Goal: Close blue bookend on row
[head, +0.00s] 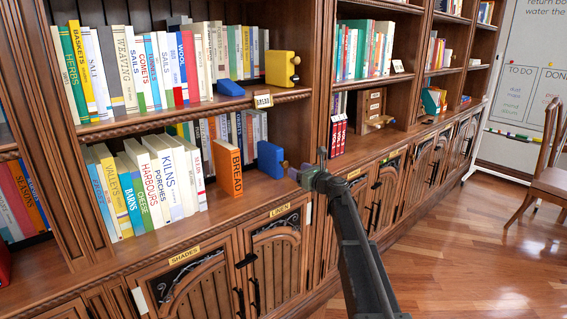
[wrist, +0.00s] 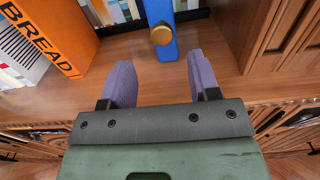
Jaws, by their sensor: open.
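The blue bookend (head: 271,160) with a brass knob stands on the lower shelf, right of the orange BREAD book (head: 228,167). A gap separates it from that book. The row of books (head: 150,185) stands further left. In the wrist view the blue bookend (wrist: 160,14) is at top centre, its knob facing me, and the BREAD book (wrist: 52,38) is at upper left. My gripper (wrist: 160,62) is open and empty, its purple fingers pointing at the bookend, one to each side and short of it. In the head view my gripper (head: 302,172) is just right of the bookend.
A shelf upright (head: 318,100) stands close right of my gripper. The upper shelf holds books, a blue block (head: 230,88) and a yellow bookend (head: 281,68). More books stand behind the lower row. Cabinet doors (head: 276,260) lie below, and the wooden floor (head: 470,250) is open at right.

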